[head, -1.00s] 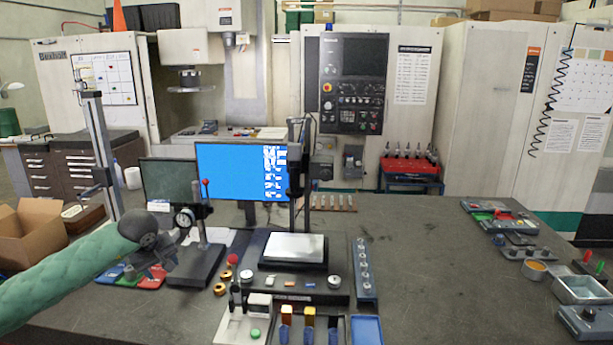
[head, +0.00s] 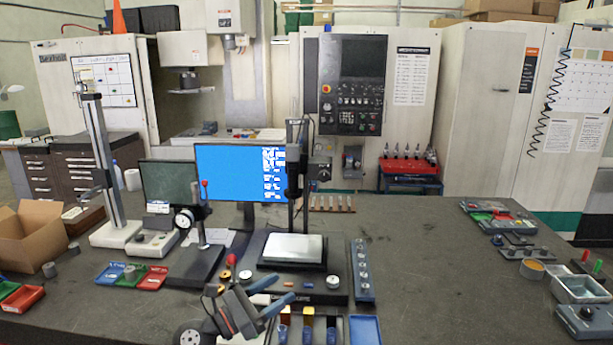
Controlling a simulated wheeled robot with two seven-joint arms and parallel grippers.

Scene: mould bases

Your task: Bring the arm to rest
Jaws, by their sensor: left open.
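My left gripper (head: 283,288) is at the bottom of the head view, left of centre. Its dark body slants up from the lower edge, and its two blue fingers point right and stand apart with nothing between them. It overlaps the front left part of the dark measuring stand base (head: 330,290) in the picture; I cannot tell its height above the bench. Most of my left arm is out of the picture. My right gripper is not in view.
A monitor (head: 240,172), a dial gauge stand (head: 195,265) and coloured trays (head: 152,278) stand behind or left of the gripper. A strip with several round parts (head: 362,270) and a blue tray (head: 365,330) lie to the right. The bench (head: 430,260) right of centre is clear.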

